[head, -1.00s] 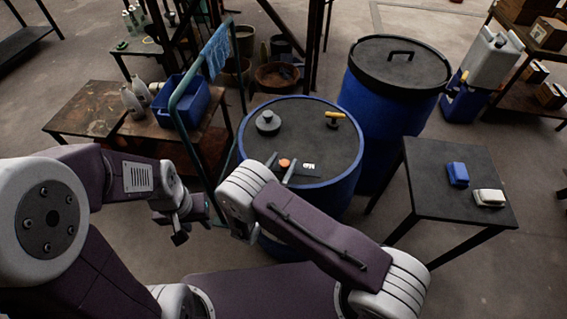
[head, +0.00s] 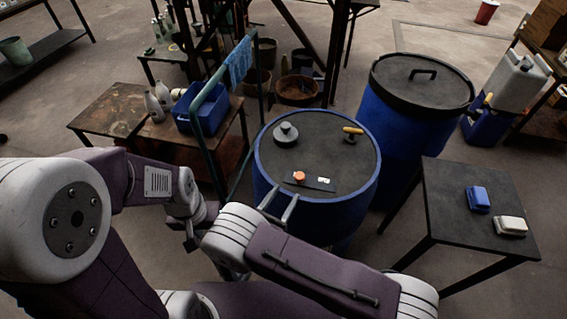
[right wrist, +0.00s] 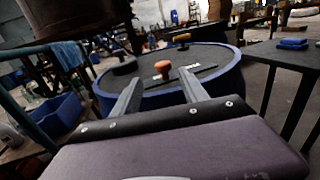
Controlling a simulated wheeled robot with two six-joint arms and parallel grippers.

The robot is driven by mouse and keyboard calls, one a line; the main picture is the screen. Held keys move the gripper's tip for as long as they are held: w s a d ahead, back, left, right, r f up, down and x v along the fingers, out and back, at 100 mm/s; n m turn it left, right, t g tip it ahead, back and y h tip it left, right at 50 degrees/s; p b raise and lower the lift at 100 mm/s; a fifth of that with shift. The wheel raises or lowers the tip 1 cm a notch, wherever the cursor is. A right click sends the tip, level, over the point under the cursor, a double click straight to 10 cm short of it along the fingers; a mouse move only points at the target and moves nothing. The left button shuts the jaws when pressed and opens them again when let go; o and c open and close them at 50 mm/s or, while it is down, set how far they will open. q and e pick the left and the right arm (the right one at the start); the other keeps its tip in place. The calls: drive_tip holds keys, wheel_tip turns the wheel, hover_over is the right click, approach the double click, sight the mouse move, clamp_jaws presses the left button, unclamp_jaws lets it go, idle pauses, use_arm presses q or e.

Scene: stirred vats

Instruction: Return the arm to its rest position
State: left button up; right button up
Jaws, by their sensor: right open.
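My right gripper (head: 279,203) is open and empty, its two fingers apart at the near rim of the blue vat (head: 318,216). In the right wrist view the fingers (right wrist: 160,95) point towards the vat top, with nothing between them. The orange knob (head: 299,176) on its dark plate stands on the vat lid beyond the fingertips, apart from them. My left gripper (head: 192,236) hangs at the left, partly behind my arm links; its jaws are too small to judge.
On the lid stand a grey knobbed cap (head: 286,134) and a yellow-handled valve (head: 352,131). A second lidded blue vat (head: 415,125) is behind. A dark table (head: 447,215) with a blue block (head: 478,199) and a white block (head: 510,226) stands right. A teal rail (head: 211,95) stands left.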

drive_tip(key=d+m+g+h, duration=0.1)
drive_tip(key=d, duration=0.1)
drive_tip(key=d+r+m+g+h, duration=0.1)
drive_tip(key=d+g, duration=0.1)
drive_tip(key=d+r+m+g+p, duration=0.1)
drive_tip(key=d+m, duration=0.1)
drive_tip(key=d, duration=0.1)
drive_tip(key=shift+s+g+h, duration=0.3)
drive_tip(key=shift+h, duration=0.1)
drive_tip(key=s+d+r+m+g+y+p, duration=0.2)
drive_tip(key=s+d+m+g+y, duration=0.3)
drive_tip(key=s+d+m+g, duration=0.85)
drive_tip(key=w+a+r+m+t+y+p, duration=0.1)
drive_tip(key=w+a+r+m+t+y, duration=0.1)
drive_tip(key=a+r+m+t+y, duration=0.2)
drive_tip(key=r+m+y, duration=0.1)
drive_tip(key=m+y, duration=0.2)
drive_tip(key=m, duration=0.5)
drive_tip(key=shift+a+r+m+p, duration=0.15)
drive_tip(key=shift+a+m+p, duration=0.05)
drive_tip(key=shift+m+p, duration=0.2)
drive_tip(key=shift+s, duration=0.1)
